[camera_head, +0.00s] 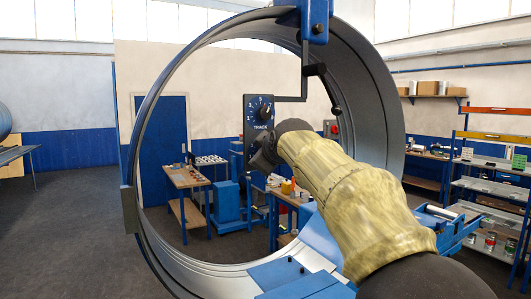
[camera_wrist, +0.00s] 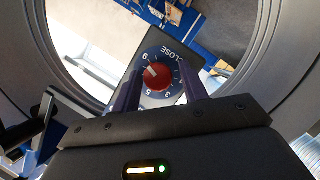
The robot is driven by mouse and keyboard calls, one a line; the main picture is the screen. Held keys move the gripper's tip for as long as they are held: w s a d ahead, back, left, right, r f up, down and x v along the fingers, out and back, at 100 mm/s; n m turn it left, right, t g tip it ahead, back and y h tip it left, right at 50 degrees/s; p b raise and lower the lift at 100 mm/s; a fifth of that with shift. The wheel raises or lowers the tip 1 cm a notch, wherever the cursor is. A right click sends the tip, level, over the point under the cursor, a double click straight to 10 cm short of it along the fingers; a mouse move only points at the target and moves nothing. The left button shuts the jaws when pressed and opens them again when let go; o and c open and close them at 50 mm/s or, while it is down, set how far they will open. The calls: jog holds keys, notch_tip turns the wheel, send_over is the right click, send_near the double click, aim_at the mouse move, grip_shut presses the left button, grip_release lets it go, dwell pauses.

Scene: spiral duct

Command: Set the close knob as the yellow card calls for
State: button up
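In the wrist view the close knob (camera_wrist: 158,76) is a round red knob with a pale pointer mark toward the upper left. It sits on a blue numbered dial lettered CLOSE. My gripper (camera_wrist: 160,88) is open, with one dark finger on each side of the dial; I cannot tell whether either finger touches the knob. In the head view my gripper (camera_head: 262,157) is at the lower part of a dark panel, below the blue dial lettered TRACK (camera_head: 259,110), and hides the close knob. I cannot make out a yellow card in either view.
The large spiral duct ring (camera_head: 385,100) surrounds the panel, which hangs from a dark bracket (camera_head: 305,70). My arm reaches in from the lower right. Behind are a workbench (camera_head: 185,178), a blue machine (camera_head: 228,205) and shelves (camera_head: 490,185) at the right. Open floor lies at left.

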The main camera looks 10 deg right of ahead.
jog(key=shift+o, duration=0.4)
jog(key=shift+r, duration=0.1)
jog(key=b+v, duration=0.7)
jog(key=v, duration=1)
jog(key=shift+s, duration=0.25)
jog(key=shift+a, duration=0.1)
